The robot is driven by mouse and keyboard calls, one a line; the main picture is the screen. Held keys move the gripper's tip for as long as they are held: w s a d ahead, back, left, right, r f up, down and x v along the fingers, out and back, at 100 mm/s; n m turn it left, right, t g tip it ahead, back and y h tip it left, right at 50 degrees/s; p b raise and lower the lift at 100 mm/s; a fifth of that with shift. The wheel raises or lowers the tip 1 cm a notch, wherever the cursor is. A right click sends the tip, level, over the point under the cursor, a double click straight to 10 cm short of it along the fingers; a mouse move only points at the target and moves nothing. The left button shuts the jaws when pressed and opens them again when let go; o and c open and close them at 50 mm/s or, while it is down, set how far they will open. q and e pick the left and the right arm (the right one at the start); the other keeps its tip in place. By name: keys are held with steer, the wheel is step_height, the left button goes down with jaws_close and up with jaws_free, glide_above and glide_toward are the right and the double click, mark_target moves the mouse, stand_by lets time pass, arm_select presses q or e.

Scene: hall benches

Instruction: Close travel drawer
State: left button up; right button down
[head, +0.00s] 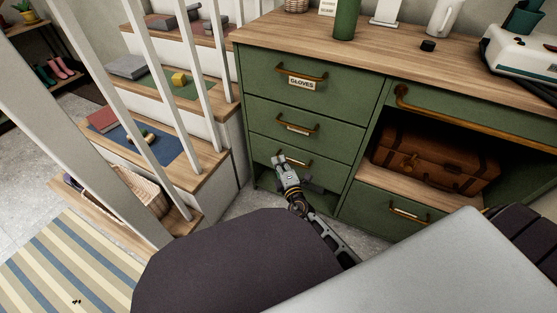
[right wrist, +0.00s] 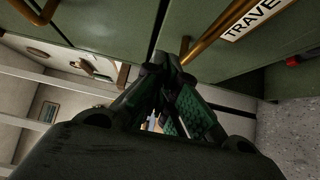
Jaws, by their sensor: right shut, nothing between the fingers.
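The travel drawer is the green front whose label (right wrist: 252,17), partly cut off, reads "TRAVE" in the right wrist view. A brass handle (right wrist: 212,32) runs beside that label. In the head view my right gripper (head: 281,160) is low in front of the left drawer column, by a lower drawer front (head: 328,171) with a brass handle (head: 298,162). It hides part of that front. In the right wrist view my right gripper (right wrist: 166,63) is shut and empty, its fingertips close to the green front and handle. Whether they touch is unclear. How far the drawer stands out is also unclear. My left gripper is out of view.
Above are the gloves drawer (head: 280,88) and another closed drawer (head: 280,122). A brown suitcase (head: 435,158) lies in the open bay to the right. Stairs with white balusters (head: 172,80) stand on the left. A striped rug (head: 65,265) covers the floor.

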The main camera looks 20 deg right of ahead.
steer(key=s+p, duration=0.1)
steer(key=s, duration=0.7)
steer(key=shift+a, duration=0.3)
steer(key=shift+s, duration=0.1)
